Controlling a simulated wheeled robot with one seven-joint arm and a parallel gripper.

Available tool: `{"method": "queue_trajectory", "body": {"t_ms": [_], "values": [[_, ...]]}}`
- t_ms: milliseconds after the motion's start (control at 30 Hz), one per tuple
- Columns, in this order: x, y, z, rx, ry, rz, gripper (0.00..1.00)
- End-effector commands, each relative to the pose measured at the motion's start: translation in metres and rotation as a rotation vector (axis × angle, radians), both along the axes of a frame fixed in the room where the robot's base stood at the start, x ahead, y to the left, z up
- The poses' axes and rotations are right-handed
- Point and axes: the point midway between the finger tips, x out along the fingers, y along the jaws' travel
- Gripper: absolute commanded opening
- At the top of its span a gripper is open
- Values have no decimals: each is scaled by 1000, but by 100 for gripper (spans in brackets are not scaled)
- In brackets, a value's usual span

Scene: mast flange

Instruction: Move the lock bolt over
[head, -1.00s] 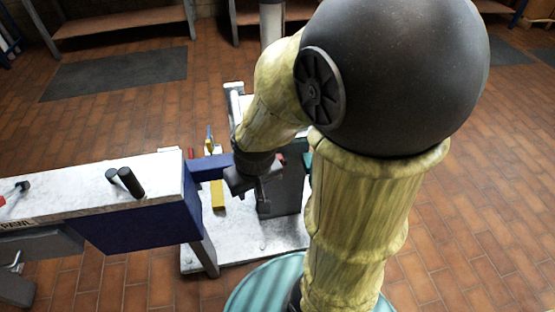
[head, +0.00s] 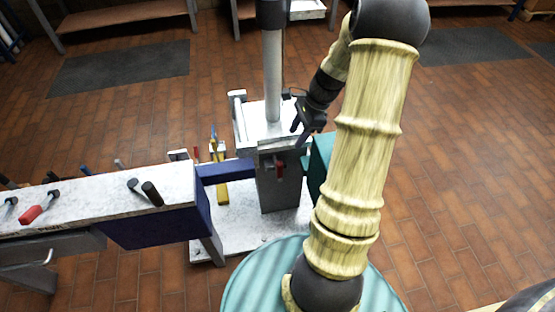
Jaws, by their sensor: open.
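A grey upright block (head: 279,195) stands on a white base plate, with a small red part (head: 280,168) on its front face; this may be the lock bolt's handle, but it is too small to be sure. A pale mast (head: 272,80) rises behind it from a white flange (head: 258,132). My gripper (head: 300,131) is open and empty, pointing down by the right side of the flange, above and right of the red part. I cannot tell whether it touches the flange. The blue arm (head: 228,171) of the bench reaches to the block's left side.
A yellow piece (head: 221,180) stands left of the block on the base plate (head: 245,237). A white-topped bench (head: 90,204) with several tools is at the left. A teal box (head: 321,160) is right of the block, partly behind my arm. Open tiled floor lies at the right.

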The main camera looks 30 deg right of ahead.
Motion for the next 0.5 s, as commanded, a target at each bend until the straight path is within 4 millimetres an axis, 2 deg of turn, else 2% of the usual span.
{"method": "queue_trajectory", "body": {"t_ms": [100, 500], "values": [[1, -7, 1, 25, 11, -55, 44], [1, -6, -5, 23, 12, -53, 44]]}}
